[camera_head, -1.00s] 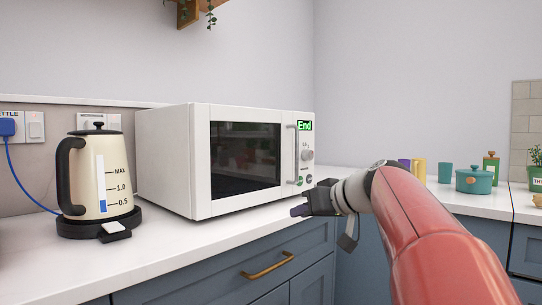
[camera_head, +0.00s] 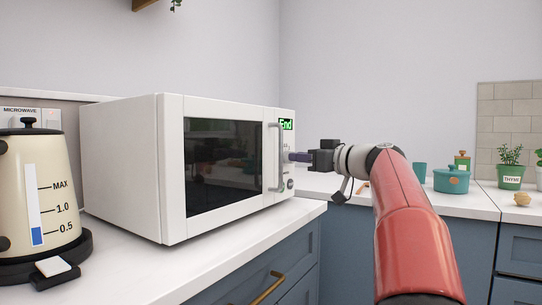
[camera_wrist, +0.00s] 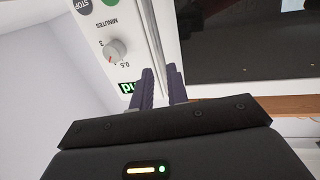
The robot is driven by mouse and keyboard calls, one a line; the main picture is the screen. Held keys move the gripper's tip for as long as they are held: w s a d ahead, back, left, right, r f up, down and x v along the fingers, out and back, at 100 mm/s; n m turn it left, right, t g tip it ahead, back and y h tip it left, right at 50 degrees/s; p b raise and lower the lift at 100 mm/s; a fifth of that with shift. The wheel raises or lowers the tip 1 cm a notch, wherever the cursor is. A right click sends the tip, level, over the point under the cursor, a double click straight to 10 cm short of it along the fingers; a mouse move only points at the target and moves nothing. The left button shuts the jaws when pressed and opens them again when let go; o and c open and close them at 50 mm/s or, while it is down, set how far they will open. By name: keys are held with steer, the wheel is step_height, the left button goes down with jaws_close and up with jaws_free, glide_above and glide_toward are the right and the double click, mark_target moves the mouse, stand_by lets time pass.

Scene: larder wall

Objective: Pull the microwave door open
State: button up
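The white microwave (camera_head: 120,160) stands on the counter, and its dark-windowed door (camera_head: 222,165) is shut. The grey vertical handle (camera_head: 275,185) is at the door's right side, beside the control panel (camera_head: 287,145). My gripper (camera_head: 291,157) is level with the handle's middle, coming from the right, its fingertips at or very near the bar. In the wrist view the two dark fingers (camera_wrist: 160,78) stand close together with a narrow gap, and the handle (camera_wrist: 152,35) lines up with that gap. Whether they press on it is hidden.
A cream kettle (camera_head: 38,195) stands on its base left of the microwave, near the counter's front. The counter (camera_head: 215,240) before the door is clear. A teal pot (camera_head: 451,180) and potted herbs (camera_head: 510,168) stand on the right counter.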

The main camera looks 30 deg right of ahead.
mark_target(281, 155)
steer(key=p+x, duration=0.2)
steer(key=x, duration=0.5)
steer(key=shift+c, duration=0.2)
jaws_close()
